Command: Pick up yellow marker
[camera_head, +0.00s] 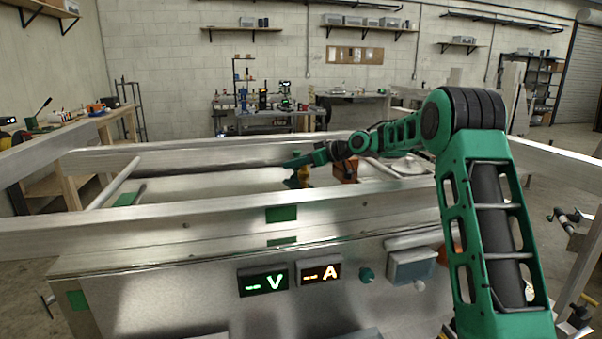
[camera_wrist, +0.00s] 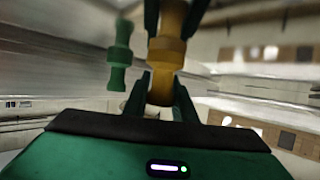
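The yellow marker (camera_wrist: 166,52) is a ridged, spool-like piece and stands close up between the two dark fingers of my gripper (camera_wrist: 172,18) in the wrist view. The fingers lie against both its sides, and its upper end is cut off by the frame. In the head view, the marker (camera_head: 303,176) shows small and partly hidden at the tip of my gripper (camera_head: 298,168), over the trailer frame.
A green piece of similar shape (camera_wrist: 120,55) is left of the marker in the wrist view. Aluminium trailer rails (camera_head: 230,213) surround my gripper. An orange-brown box (camera_head: 346,170) is close on its right. A panel with lit displays (camera_head: 263,282) is in front.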

